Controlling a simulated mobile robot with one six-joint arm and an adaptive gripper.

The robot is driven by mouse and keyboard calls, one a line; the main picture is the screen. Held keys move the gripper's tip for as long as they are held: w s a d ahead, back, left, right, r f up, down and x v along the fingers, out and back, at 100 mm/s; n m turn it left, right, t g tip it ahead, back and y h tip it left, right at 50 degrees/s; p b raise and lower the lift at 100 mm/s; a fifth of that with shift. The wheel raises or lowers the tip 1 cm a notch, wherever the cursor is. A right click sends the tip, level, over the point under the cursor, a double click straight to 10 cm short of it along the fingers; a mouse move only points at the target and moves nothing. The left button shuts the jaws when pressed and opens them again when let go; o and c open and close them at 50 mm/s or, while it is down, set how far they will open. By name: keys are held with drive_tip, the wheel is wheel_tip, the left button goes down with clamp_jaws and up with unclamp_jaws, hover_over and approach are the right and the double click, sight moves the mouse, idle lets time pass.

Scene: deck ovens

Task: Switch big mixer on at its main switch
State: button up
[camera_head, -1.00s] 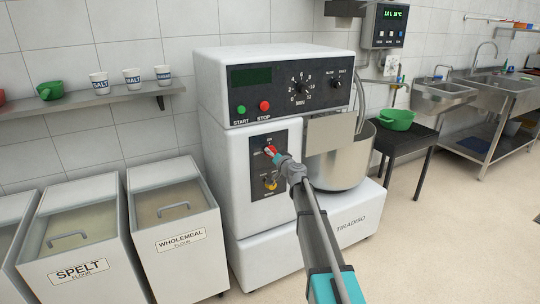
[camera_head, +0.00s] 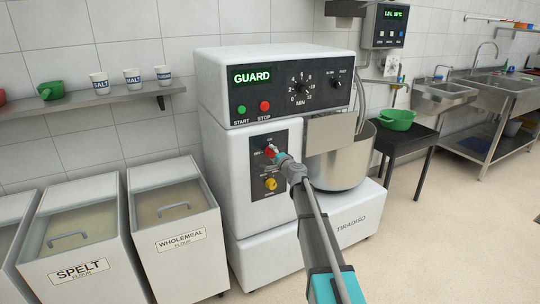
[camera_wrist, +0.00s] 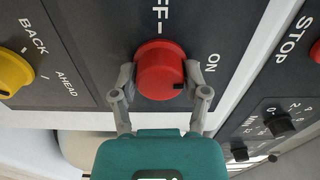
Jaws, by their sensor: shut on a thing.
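The big mixer (camera_head: 222,160) is a white machine with a dark control panel. Its main switch is a red rotary knob (camera_wrist: 160,58) with OFF and ON labels, also visible in the head view (camera_head: 269,152). My gripper (camera_wrist: 160,76) is shut on the red knob, one finger on each side. A dark mark on the knob's rim faces the ON side in the wrist view. The mixer's display (camera_head: 252,77) is lit green and reads GUARD.
A yellow knob (camera_head: 270,184) marked BACK and AHEAD is below the main switch. Green START (camera_head: 241,110) and red STOP (camera_head: 264,106) buttons are above. The steel bowl (camera_head: 335,170) and grey guard plate (camera_head: 330,132) stand close right of my gripper. Flour bins (camera_head: 178,241) are at left.

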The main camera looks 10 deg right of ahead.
drive_tip(key=shift+a+m, duration=0.2)
drive_tip(key=shift+m, duration=0.2)
drive_tip(key=o, duration=1.1)
drive_tip(key=shift+o, duration=0.2)
drive_tip(key=shift+d, duration=0.1)
drive_tip(key=shift+s, duration=0.1)
drive_tip(key=v, duration=1.1)
drive_tip(key=shift+s, duration=0.35)
drive_tip(key=shift+d, duration=0.1)
